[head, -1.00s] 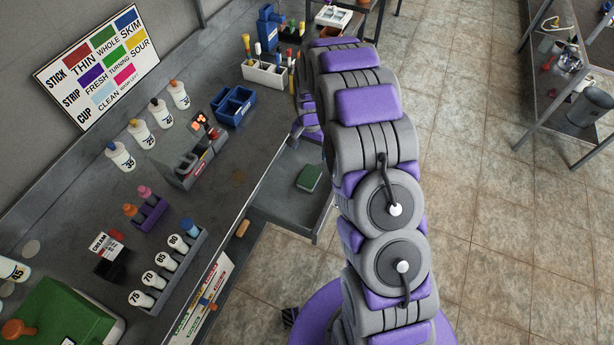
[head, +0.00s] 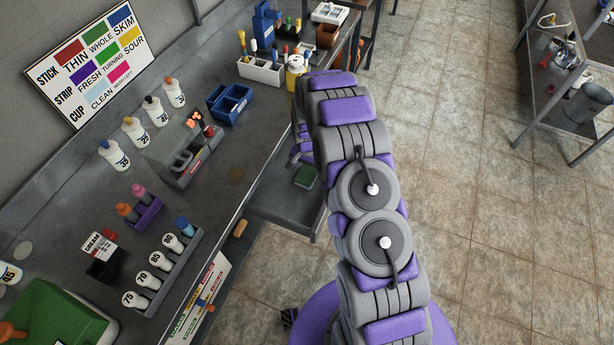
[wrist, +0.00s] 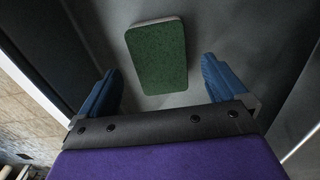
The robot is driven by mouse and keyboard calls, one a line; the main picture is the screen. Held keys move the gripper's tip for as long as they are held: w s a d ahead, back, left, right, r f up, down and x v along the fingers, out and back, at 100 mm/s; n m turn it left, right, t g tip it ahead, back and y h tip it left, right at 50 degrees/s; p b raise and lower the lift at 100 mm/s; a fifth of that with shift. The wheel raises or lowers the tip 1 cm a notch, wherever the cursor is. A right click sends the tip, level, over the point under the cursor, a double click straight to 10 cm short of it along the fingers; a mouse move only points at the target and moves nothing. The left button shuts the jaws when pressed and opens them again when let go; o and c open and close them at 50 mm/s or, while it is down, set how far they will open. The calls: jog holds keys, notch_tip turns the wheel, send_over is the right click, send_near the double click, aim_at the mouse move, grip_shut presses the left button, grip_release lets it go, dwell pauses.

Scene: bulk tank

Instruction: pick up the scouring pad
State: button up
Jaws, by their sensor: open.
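The scouring pad (wrist: 157,57) is a green rounded block with a pale edge beneath. Nothing is between the fingertips except the near part of the pad, and no contact shows.
The bench (head: 215,190) stands above and left of the shelf, with bottles, a vial rack (head: 165,268) and a blue bin (head: 229,103) on it. A dark wall or panel (wrist: 45,50) rises at left in the wrist view. Tiled floor (head: 470,220) lies open at right.

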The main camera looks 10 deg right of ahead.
aim_at(307, 173)
notch_tip(307, 173, down, 4)
jog(key=shift+w+r+b, duration=0.1)
jog(key=shift+r+b, duration=0.05)
jog(key=shift+b, duration=0.15)
jog(key=shift+r, duration=0.1)
jog(key=shift+c, duration=0.4)
jog(key=c, duration=0.9)
jog(key=shift+c, duration=0.2)
notch_tip(307, 173, up, 10)
jog(key=shift+p, duration=0.85)
